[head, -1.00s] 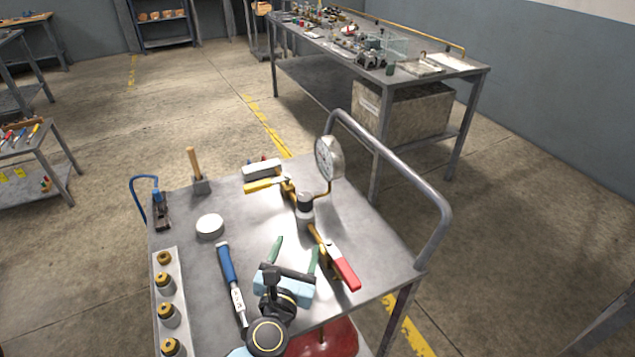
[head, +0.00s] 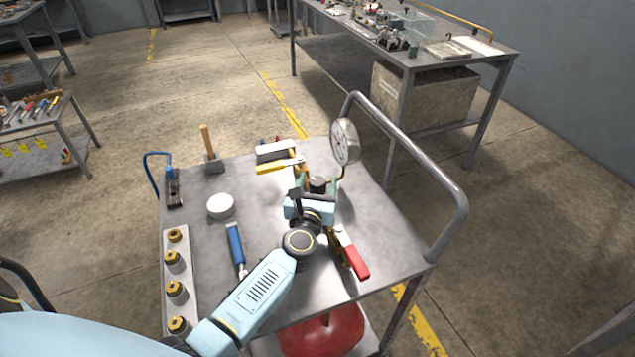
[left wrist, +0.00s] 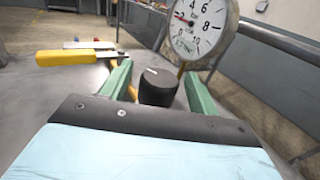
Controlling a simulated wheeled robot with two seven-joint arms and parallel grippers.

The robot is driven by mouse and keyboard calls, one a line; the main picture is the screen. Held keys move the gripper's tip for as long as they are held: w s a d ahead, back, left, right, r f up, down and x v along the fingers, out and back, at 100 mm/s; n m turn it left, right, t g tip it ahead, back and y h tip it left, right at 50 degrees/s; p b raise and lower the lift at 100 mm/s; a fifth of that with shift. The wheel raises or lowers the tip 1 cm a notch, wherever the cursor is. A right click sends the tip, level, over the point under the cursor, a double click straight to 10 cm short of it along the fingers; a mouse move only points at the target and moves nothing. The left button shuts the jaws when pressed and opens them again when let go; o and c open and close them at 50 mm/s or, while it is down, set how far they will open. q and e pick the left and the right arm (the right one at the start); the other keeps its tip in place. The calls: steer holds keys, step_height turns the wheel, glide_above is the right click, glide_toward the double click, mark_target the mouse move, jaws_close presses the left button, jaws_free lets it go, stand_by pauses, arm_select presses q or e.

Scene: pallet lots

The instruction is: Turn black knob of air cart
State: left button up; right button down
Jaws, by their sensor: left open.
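The black knob (left wrist: 158,86) has a white mark on top and stands on the brass pipe assembly of the air cart (head: 375,268). In the head view the knob (head: 318,183) is partly hidden by my left gripper (head: 318,187). My left gripper also shows in the left wrist view (left wrist: 156,85), open, with one green finger on each side of the knob. I cannot tell whether the fingers touch it. A round pressure gauge (head: 345,142) stands behind the knob to the right. My right gripper is not in view.
A yellow-handled lever (head: 278,167) and a red-handled lever (head: 357,262) lie along the pipe. A grey push rail (head: 420,170) bounds the right side.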

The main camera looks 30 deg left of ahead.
arm_select(q)
steer(key=shift+w+a, duration=0.1)
steer(key=shift+w, duration=0.2)
steer(key=shift+c, duration=0.5)
steer(key=c, duration=0.9)
steer(key=shift+o, duration=0.2)
steer(key=shift+m+t+h+b, duration=0.3)
steer(key=shift+m+h+b, duration=0.25)
steer(key=shift+m+h, duration=0.85)
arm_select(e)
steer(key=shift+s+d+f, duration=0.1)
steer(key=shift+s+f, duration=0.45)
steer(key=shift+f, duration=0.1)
arm_select(q)
steer(key=shift+n+h, duration=0.3)
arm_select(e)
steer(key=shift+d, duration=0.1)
arm_select(q)
steer(key=o, duration=1)
steer(key=shift+c, duration=0.2)
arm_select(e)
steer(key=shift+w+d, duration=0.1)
